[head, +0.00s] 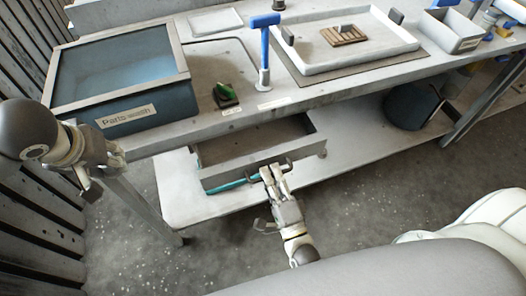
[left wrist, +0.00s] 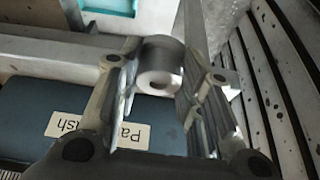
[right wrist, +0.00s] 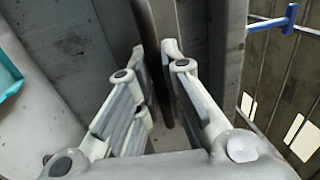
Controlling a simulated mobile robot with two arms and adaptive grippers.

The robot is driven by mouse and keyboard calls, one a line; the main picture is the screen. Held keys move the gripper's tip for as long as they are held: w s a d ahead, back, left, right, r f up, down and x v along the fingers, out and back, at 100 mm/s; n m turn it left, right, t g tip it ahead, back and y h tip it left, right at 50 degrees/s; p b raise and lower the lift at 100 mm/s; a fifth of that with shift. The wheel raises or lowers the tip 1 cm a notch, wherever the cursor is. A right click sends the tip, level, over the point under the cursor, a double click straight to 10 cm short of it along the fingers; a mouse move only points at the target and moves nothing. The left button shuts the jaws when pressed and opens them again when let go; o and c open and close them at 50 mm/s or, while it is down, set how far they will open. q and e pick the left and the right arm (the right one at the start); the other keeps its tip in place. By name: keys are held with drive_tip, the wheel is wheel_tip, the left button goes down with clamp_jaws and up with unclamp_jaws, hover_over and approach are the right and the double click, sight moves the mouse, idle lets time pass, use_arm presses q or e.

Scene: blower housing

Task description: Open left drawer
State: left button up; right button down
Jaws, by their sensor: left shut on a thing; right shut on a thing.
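A grey drawer (head: 225,173) under the bench is pulled out toward me, and its inside shows no objects. My right gripper (head: 270,172) is at the handle on its front. In the right wrist view, my right gripper (right wrist: 157,75) is shut on the dark handle bar (right wrist: 146,25) between its fingers. My left gripper (head: 92,180) is left of the drawer, in front of the bench's left end. In the left wrist view, my left gripper (left wrist: 165,95) is shut on a grey cylinder (left wrist: 160,65) with a hole in its end. The head view hardly shows this cylinder.
A blue "Parts" wash bin (head: 125,75) stands on the bench's left end. A teal object (head: 228,185) lies low by the drawer front. Open floor lies in front.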

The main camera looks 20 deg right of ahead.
use_arm(q)
drive_tip(key=shift+r+p, duration=0.35)
drive_tip(key=shift+r, duration=0.25)
use_arm(e)
drive_tip(key=s, duration=0.7)
drive_tip(key=shift+d, duration=0.15)
use_arm(q)
drive_tip(key=shift+w, duration=0.1)
use_arm(e)
drive_tip(key=c, duration=1.5)
unclamp_jaws()
drive_tip(key=shift+s, duration=0.1)
drive_tip(key=s, duration=0.4)
drive_tip(key=s+f, duration=0.1)
drive_tip(key=s, duration=0.2)
drive_tip(key=s+f, duration=0.1)
drive_tip(key=s, duration=0.3)
drive_tip(key=shift+s+d+f, duration=0.2)
drive_tip(key=shift+s, duration=0.1)
drive_tip(key=shift+f, duration=0.1)
